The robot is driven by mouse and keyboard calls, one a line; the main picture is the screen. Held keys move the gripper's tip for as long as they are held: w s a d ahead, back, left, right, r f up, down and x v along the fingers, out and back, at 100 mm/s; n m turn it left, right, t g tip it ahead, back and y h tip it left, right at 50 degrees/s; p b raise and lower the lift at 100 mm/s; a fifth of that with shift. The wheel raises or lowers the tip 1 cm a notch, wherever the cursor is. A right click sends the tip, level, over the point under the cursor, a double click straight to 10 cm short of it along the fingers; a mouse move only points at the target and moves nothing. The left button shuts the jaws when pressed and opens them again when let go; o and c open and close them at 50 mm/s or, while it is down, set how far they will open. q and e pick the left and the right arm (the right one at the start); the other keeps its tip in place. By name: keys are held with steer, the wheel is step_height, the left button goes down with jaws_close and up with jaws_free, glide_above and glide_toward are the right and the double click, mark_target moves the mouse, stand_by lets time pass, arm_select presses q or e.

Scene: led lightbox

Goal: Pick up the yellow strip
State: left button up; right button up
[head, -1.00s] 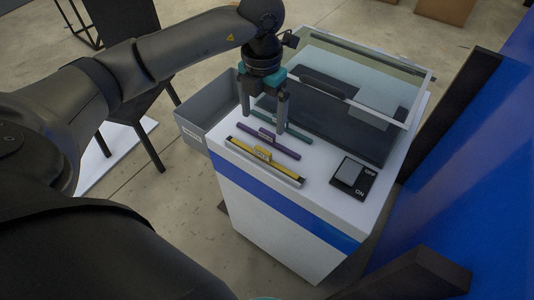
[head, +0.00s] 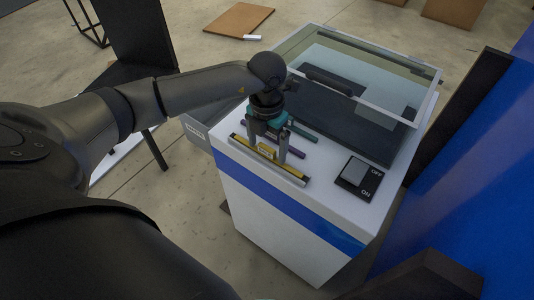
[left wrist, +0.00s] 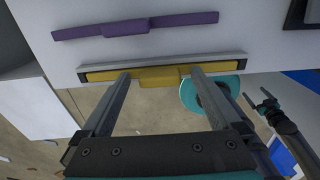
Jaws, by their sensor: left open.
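The yellow strip (head: 266,153) lies near the front-left edge of the white cabinet's top, along a grey channel with black ends. It has a raised block at its middle. My left gripper (head: 267,149) points down over this block, its fingers apart. In the left wrist view the strip (left wrist: 160,77) crosses between the fingertips of my left gripper (left wrist: 160,76), which is empty; whether the fingers touch it, I cannot tell. My right gripper (left wrist: 255,94) shows small at the right of the left wrist view, its fingers apart and empty.
A purple strip (left wrist: 135,25) lies behind the yellow one, and a teal strip (head: 303,131) farther back. An ON/OFF switch (head: 358,176) sits at the right. A glass-lidded box (head: 335,120) fills the back. A grey bin (head: 196,131) hangs at the left side.

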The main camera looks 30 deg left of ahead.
mark_target(267, 147)
arm_select(q)
steer(key=c, duration=1.4)
steer(key=shift+c, duration=0.2)
steer(key=shift+r, duration=0.15)
step_height(267, 147, up, 20)
steer(key=p, duration=0.3)
